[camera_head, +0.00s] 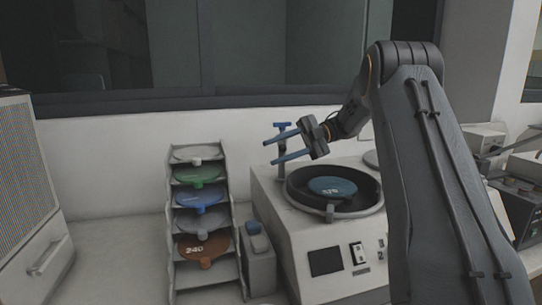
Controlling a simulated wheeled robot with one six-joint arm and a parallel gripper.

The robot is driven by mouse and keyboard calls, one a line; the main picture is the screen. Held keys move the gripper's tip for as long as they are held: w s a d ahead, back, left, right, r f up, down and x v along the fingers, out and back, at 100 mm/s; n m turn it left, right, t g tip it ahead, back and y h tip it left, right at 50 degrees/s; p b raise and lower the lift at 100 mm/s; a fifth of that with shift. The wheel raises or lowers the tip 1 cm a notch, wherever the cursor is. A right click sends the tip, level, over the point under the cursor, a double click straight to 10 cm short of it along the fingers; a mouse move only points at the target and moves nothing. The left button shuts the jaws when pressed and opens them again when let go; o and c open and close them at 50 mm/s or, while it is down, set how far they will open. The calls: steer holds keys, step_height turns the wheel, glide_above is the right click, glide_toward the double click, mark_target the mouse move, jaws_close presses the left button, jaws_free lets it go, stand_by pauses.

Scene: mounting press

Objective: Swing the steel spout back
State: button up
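The steel spout (282,142) is a slim upright post with a blue top, at the back left of the white machine (270,209). Its lower part stands beside the round dark bowl (291,183). Where its outlet points is hard to tell, as my gripper covers part of it. My gripper (269,152) is above the left back of the bowl, with its two blue fingers spread and pointing left. The fingers overlap the post in this view, one higher and one lower. Whether they touch it cannot be told. Nothing shows held between them.
A blue disc (332,187) lies in the bowl. A rack (174,239) of several coloured discs stands left of the machine, with a small grey box (260,272) between them. A grey cabinet (25,200) is at far left. My arm covers the right side.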

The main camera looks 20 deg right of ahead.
steer(key=p+v, duration=0.1)
steer(key=v, duration=0.4)
steer(key=shift+d, duration=0.3)
steer(key=shift+c, duration=0.3)
